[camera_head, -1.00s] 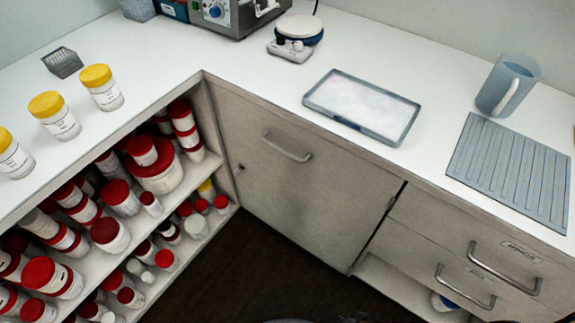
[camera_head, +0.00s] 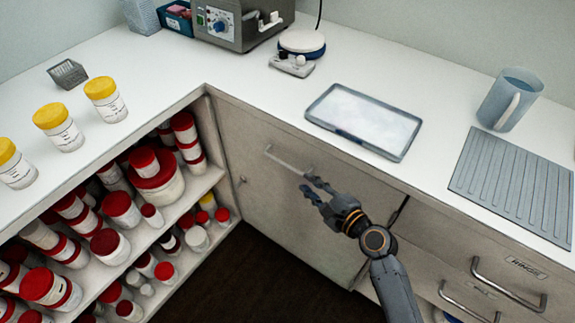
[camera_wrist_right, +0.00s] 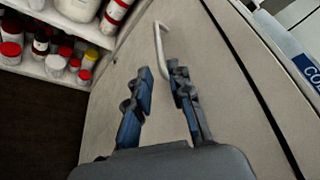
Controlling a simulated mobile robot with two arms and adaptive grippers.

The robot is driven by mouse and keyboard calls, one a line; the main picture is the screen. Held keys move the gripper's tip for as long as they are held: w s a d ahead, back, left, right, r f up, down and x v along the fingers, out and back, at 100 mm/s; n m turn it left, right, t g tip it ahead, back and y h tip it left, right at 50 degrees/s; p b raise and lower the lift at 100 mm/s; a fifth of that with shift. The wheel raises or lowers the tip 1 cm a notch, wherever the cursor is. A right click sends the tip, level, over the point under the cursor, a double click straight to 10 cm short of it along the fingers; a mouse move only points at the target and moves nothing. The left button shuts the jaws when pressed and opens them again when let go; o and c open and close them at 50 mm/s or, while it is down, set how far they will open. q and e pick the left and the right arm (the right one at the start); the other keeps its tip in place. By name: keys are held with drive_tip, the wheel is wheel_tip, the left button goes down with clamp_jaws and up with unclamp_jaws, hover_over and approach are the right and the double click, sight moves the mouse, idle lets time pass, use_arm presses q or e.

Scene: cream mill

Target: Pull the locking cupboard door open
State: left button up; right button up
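The cupboard door (camera_head: 262,195) is a beige panel under the worktop and looks shut. Its metal bar handle (camera_head: 286,162) is near the top of the door; it also shows in the right wrist view (camera_wrist_right: 159,45). My right gripper (camera_head: 311,188) is in front of the door, close to the lower right end of the handle. In the right wrist view its fingers (camera_wrist_right: 160,80) are apart, with the handle's near end by the right fingertip. I cannot tell whether they touch. A small round lock (camera_head: 242,180) sits at the door's left edge. My left gripper is not in view.
Open shelves (camera_head: 150,235) with several red-lidded jars stand left of the door. Drawers with bar handles (camera_head: 508,285) are at the right. A tray (camera_head: 345,133), a jug (camera_head: 510,98) and a ridged mat (camera_head: 515,185) lie on the worktop. The dark floor (camera_head: 250,275) is clear.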

sight(291, 169)
drive_tip(key=x, duration=1)
drive_tip(key=shift+w+a+f+b, duration=0.15)
drive_tip(key=shift+w+f+b, duration=0.05)
drive_tip(key=shift+b, duration=0.15)
clamp_jaws()
